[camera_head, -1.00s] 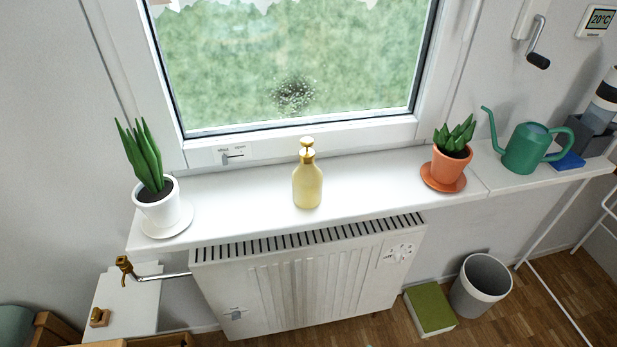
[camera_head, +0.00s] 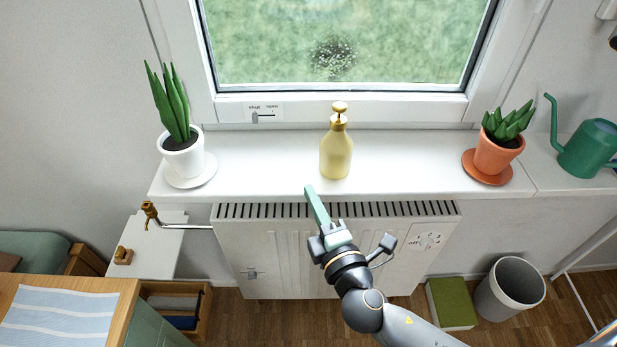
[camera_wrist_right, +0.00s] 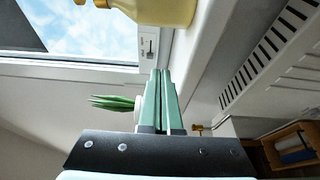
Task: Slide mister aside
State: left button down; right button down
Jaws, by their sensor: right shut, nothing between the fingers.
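The mister (camera_head: 336,148) is a pale yellow bottle with a gold pump top. It stands upright on the white windowsill (camera_head: 250,158), in front of the window, between two potted plants. My right gripper (camera_head: 312,192) has pale green fingers that are shut and empty. In the head view its tips are at the sill's front edge, just below and left of the mister, apart from it in the picture. In the right wrist view the mister (camera_wrist_right: 160,10) is cut off at the top edge, above the closed fingers (camera_wrist_right: 163,75). My left gripper is not in view.
A snake plant in a white pot (camera_head: 183,160) stands at the sill's left end. A plant in a terracotta pot (camera_head: 497,156) and a green watering can (camera_head: 590,147) stand to the right. The sill is clear on both sides of the mister. A radiator (camera_head: 290,250) is below.

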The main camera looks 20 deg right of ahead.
aim_at(316, 177)
jog(key=w, duration=0.9)
jog(key=shift+a, duration=0.3)
jog(key=d, duration=0.3)
jog(key=shift+s+p, duration=0.15)
jog(key=shift+p, duration=0.15)
jog(key=shift+s+d, duration=0.15)
jog(key=shift+d, duration=0.3)
